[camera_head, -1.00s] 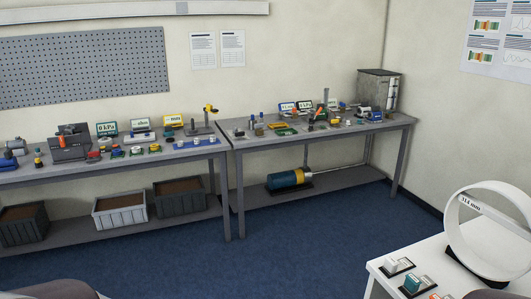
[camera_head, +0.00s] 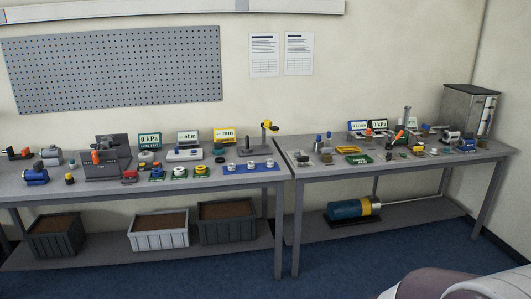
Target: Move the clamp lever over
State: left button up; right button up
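I cannot tell for certain which part is the clamp lever. A tilted orange lever (camera_head: 397,138) stands among the small devices on the right bench (camera_head: 310,177). A dark grey machine (camera_head: 107,160) with a small orange part on its front stands on the left bench (camera_head: 215,184). A stand with a yellow head (camera_head: 268,127) is at the left bench's right end. Neither of my grippers is in view.
Grey bins (camera_head: 158,231) sit on the left lower shelf. A blue and yellow cylinder (camera_head: 350,209) lies on the right lower shelf. A grey cabinet (camera_head: 462,110) stands at the right bench's far end. Blue floor (camera_head: 330,280) in front of the benches is clear.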

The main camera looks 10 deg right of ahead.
aim_at(397, 137)
jog(key=i+l+z, duration=0.2)
jog(key=i+z, duration=0.25)
jog(key=i, duration=0.2)
jog(key=i+z, duration=0.4)
jog(key=i, duration=0.25)
jog(key=i+j+z, duration=0.45)
jog(key=i, duration=0.2)
jog(key=i+l, duration=0.15)
jog(key=i, duration=0.3)
jog(key=i+l+u, duration=0.1)
jog(key=i, duration=0.35)
jog(key=i+l, duration=0.2)
jog(key=i, duration=0.25)
jog(key=i+l, duration=0.15)
jog(key=i, duration=0.3)
jog(key=u, duration=0.05)
